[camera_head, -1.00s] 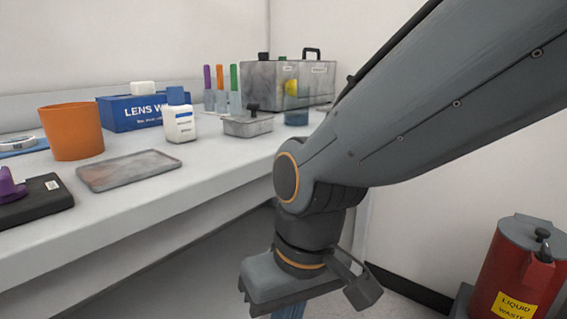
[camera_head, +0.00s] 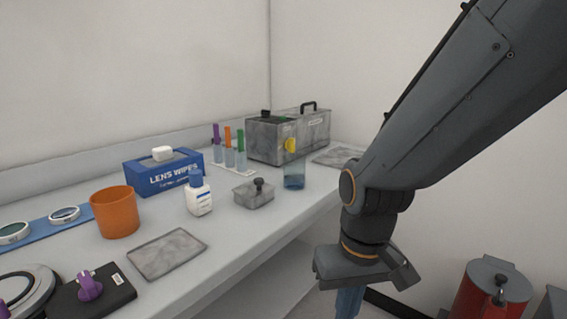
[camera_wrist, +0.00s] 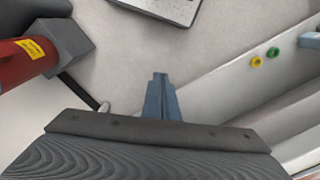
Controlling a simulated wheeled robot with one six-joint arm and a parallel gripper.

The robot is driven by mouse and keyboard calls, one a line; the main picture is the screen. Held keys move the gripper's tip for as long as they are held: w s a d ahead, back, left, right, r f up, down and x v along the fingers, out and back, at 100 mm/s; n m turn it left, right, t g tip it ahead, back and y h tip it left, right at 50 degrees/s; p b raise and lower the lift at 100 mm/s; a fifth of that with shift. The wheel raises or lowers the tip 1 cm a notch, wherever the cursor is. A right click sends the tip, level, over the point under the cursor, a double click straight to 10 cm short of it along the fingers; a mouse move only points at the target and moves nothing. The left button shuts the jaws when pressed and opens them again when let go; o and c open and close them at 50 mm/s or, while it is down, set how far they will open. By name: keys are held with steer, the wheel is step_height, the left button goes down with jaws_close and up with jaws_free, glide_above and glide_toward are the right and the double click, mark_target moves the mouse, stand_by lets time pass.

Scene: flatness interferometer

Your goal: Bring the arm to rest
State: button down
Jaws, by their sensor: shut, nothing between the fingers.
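My arm reaches in from the upper right of the head view and bends downward at the wrist. My gripper (camera_head: 348,303) hangs below the wrist, pointing down, in front of the bench's right part. Its blue-grey fingers are together with nothing between them. In the wrist view the closed fingers (camera_wrist: 161,97) point away over the grey floor. The fingertips are cut off by the bottom edge of the head view.
The white bench (camera_head: 225,245) holds an orange cup (camera_head: 115,212), a lens wipes box (camera_head: 165,175), a white bottle (camera_head: 199,196), a lidded metal dish (camera_head: 253,195), a glass beaker (camera_head: 293,176) and a grey case (camera_head: 275,138). A red liquid waste can (camera_head: 485,290) stands at lower right.

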steer(key=s+d+r+m+p, duration=0.2)
steer(key=d+r+p, duration=0.6)
steer(key=r+p, duration=0.2)
steer(key=shift+d+h+p, duration=0.35)
steer(key=shift+h+p, duration=0.05)
steer(key=shift+p, duration=0.55)
steer(key=c, duration=2.5)
jaws_free()
